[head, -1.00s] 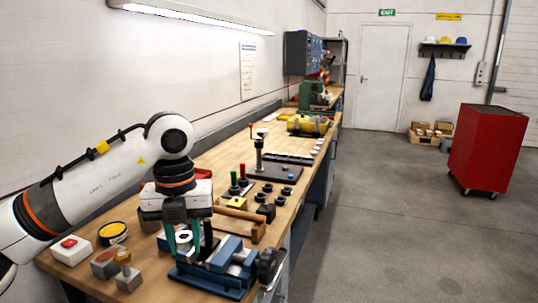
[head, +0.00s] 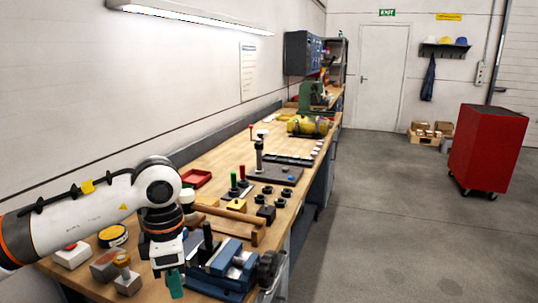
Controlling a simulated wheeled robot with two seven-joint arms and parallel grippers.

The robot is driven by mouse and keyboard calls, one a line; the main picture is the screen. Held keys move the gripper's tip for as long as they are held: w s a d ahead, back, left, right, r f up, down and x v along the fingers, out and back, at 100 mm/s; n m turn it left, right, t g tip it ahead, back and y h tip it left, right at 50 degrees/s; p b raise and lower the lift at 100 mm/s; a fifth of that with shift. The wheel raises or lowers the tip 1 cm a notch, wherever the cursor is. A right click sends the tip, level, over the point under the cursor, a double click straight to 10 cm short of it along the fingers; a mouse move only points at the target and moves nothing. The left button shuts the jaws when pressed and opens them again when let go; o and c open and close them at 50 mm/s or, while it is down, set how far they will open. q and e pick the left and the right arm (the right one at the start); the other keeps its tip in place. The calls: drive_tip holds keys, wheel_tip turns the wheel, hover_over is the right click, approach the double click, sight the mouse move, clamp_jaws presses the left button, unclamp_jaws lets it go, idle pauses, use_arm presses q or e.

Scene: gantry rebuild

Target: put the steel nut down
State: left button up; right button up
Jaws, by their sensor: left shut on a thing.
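My left gripper (head: 174,284) is low over the near end of the wooden workbench (head: 222,160), left of the blue vise (head: 222,278). It is turned so that one green fingertip pad faces me and covers what lies between the fingers. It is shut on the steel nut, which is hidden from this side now. Whether the nut touches the bench cannot be told. My right gripper is not in view.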

use_arm(q)
drive_tip(key=s+a+f+m, duration=0.1)
drive_tip(key=s+f+m, duration=0.2)
drive_tip(key=m, duration=0.8)
drive_tip(key=s+a+f+m, duration=0.1)
drive_tip(key=s+f+m, duration=0.3)
drive_tip(key=m, duration=0.6)
drive_tip(key=shift+s+f+m+p, duration=0.2)
drive_tip(key=shift+f+m+p, duration=0.2)
drive_tip(key=shift+f, duration=0.1)
